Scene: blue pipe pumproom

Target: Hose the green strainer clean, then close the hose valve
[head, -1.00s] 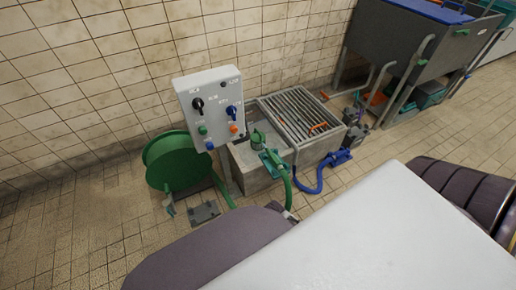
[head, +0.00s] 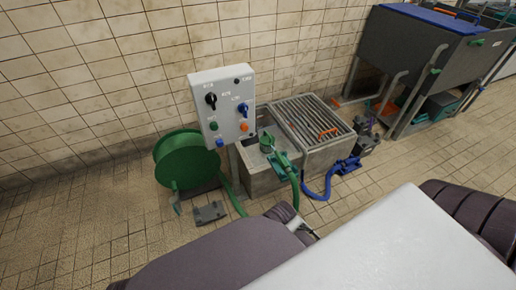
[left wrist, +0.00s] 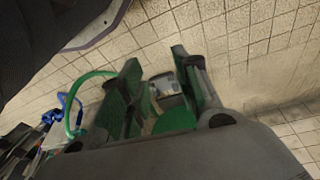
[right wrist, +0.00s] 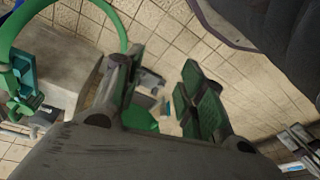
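The green strainer (head: 266,142) appears to be the small green piece over the left, open part of the concrete basin (head: 262,183); its surface is too small to judge for dirt. A green hose (head: 294,188) arches over the basin's front edge beside a teal and green fitting (head: 283,161), which may be the hose valve. The fitting and hose also seem to show in the right wrist view (right wrist: 22,82). My left gripper (left wrist: 157,62) is open and empty. My right gripper (right wrist: 160,66) is open and empty.
A white control box (head: 222,105) with knobs stands left of the basin. A green reel (head: 186,160) stands behind a dark floor plate (head: 209,212). A grate (head: 312,120) with an orange handle covers the basin's right part. A blue hose (head: 322,190) lies in front. A grey tank (head: 425,50) stands right.

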